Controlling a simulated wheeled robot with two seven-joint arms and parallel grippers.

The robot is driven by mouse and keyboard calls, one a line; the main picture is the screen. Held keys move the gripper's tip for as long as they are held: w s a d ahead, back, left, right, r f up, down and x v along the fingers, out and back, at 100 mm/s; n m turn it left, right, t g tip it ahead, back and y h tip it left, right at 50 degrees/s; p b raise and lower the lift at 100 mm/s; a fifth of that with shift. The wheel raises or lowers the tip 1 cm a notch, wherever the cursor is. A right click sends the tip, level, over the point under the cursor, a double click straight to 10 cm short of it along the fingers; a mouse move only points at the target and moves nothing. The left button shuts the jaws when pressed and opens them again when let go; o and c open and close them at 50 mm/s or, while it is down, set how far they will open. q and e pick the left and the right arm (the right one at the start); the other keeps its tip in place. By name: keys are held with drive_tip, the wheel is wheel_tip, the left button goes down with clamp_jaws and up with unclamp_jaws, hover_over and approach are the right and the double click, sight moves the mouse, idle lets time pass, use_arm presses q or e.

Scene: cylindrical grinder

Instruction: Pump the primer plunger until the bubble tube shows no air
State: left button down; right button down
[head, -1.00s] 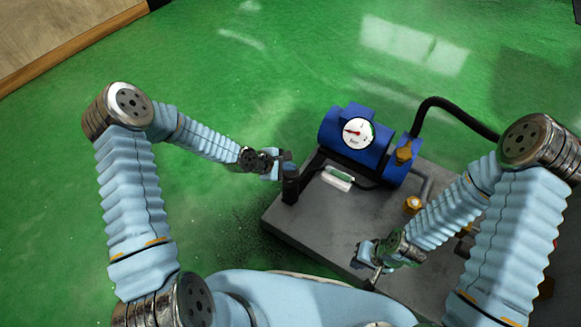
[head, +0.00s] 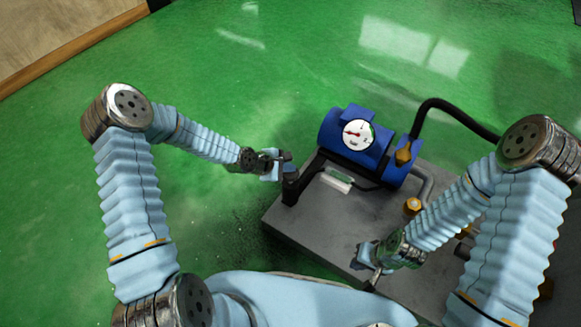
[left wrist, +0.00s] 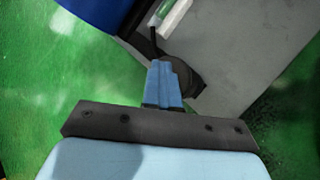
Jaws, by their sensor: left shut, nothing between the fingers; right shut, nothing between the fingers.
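The primer plunger (head: 290,188) is a black upright post at the left corner of the grey base. My left gripper (head: 284,158) is shut and sits at the top of the plunger; whether it touches cannot be told. In the left wrist view my left gripper (left wrist: 164,68) covers part of the dark round plunger (left wrist: 187,76). The bubble tube (head: 336,181) is a small green-tinted tube in a white holder right of the plunger; its air content is too small to read. My right gripper (head: 369,263) is shut over the front of the base, away from the plunger.
A blue pump body (head: 352,142) with a white dial gauge (head: 358,134) stands behind the tube. A black hose (head: 455,108) arches right from it. Brass fittings (head: 412,206) stand on the grey base plate (head: 310,226). Green floor is clear to the left.

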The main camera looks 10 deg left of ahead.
sight(288, 174)
use_arm(q)
drive_tip(key=shift+r+p, duration=0.9)
drive_tip(key=shift+r, duration=0.65)
wheel_tip(288, 174, up, 5)
drive_tip(key=p, duration=0.3)
